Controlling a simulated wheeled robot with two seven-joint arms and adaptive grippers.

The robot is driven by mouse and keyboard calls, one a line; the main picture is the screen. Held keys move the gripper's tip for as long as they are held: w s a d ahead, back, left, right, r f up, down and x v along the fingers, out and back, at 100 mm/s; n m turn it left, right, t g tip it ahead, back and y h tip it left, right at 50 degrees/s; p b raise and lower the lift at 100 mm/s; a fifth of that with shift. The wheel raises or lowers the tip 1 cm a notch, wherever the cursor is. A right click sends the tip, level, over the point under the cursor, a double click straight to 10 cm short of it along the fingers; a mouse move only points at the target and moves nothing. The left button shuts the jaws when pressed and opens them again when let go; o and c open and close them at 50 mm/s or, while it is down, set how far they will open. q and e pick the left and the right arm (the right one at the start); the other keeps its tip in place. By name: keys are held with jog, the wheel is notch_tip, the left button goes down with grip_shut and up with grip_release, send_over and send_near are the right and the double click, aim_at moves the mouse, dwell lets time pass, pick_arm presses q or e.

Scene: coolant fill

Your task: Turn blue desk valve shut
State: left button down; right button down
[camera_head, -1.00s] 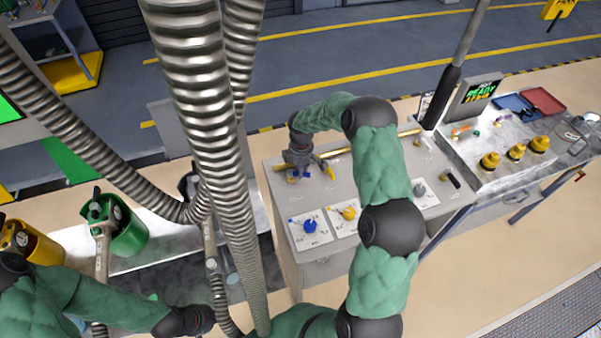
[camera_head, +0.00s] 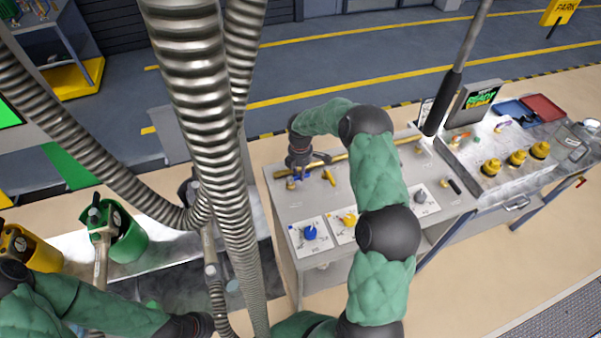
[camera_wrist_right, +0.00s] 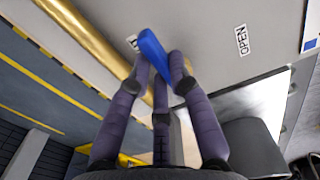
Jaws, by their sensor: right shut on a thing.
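The blue desk valve's handle (camera_wrist_right: 153,50) is a flat blue lever above the grey desk top in the right wrist view. My right gripper (camera_wrist_right: 160,72) is shut on it, with purple-grey fingers on both sides of the lever. In the head view my right gripper (camera_head: 301,168) is low at the back left of the desk (camera_head: 285,205), and it mostly hides the blue handle.
A brass pipe (camera_head: 350,153) runs along the desk's back edge, close to the gripper. A yellow lever (camera_head: 329,177) is just right of it. Blue (camera_head: 310,233) and yellow (camera_head: 349,219) knobs are nearer the front. Ribbed hoses (camera_head: 195,90) hang at left.

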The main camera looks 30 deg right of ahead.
jog(key=c, duration=1.1)
grip_release()
notch_tip(320, 180, up, 12)
